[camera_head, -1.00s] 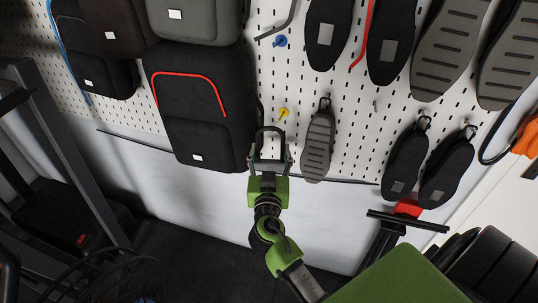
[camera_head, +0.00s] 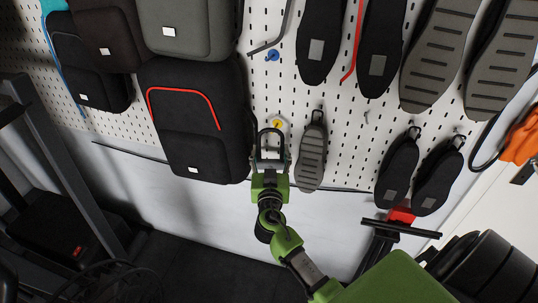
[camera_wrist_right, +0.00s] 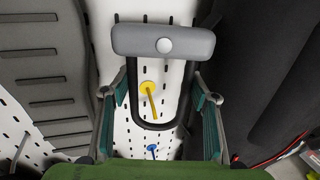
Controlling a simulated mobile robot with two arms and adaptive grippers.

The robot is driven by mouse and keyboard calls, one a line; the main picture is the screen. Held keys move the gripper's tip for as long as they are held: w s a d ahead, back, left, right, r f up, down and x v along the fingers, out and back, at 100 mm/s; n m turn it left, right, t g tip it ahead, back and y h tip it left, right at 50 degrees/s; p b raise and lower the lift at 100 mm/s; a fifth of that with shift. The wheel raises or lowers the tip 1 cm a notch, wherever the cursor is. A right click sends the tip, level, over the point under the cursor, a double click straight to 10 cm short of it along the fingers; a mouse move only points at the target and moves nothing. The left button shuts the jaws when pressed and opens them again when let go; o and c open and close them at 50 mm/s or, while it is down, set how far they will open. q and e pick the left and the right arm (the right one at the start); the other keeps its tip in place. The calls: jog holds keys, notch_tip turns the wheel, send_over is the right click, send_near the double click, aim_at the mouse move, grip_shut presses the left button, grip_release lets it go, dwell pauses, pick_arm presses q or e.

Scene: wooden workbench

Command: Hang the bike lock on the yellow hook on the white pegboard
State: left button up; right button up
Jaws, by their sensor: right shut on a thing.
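The bike lock has a grey bar body and a black U-shaped shackle (camera_head: 258,147). The yellow hook (camera_head: 277,123) is on the white pegboard (camera_head: 345,150), just above the shackle's top in the head view. In the right wrist view the yellow hook (camera_wrist_right: 150,91) appears inside the shackle's outline. I cannot tell whether its peg passes through. My left gripper is out of view.
A black backpack (camera_head: 195,135) with red trim hangs close to the left of the lock. A small grey shoe sole (camera_head: 312,160) hangs close to the right. A blue hook (camera_head: 272,55) sits above. More bags and shoes fill the board.

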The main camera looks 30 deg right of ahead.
jog(key=shift+w+d+r+p, duration=0.15)
jog(key=shift+w+d+p, duration=0.15)
jog(key=shift+w+d, duration=0.3)
jog(key=shift+w+d+f+b, duration=0.1)
jog(key=shift+d+f+b, duration=0.15)
jog(key=shift+f+b, duration=0.25)
jog(key=shift+w+d+b, duration=0.3)
jog(key=shift+b, duration=0.6)
jog(key=o, duration=1.7)
jog(key=shift+o, duration=0.2)
jog(key=shift+s+f, duration=0.1)
jog(key=shift+f, duration=0.15)
jog(key=v, duration=1.2)
jog(key=shift+r, duration=0.15)
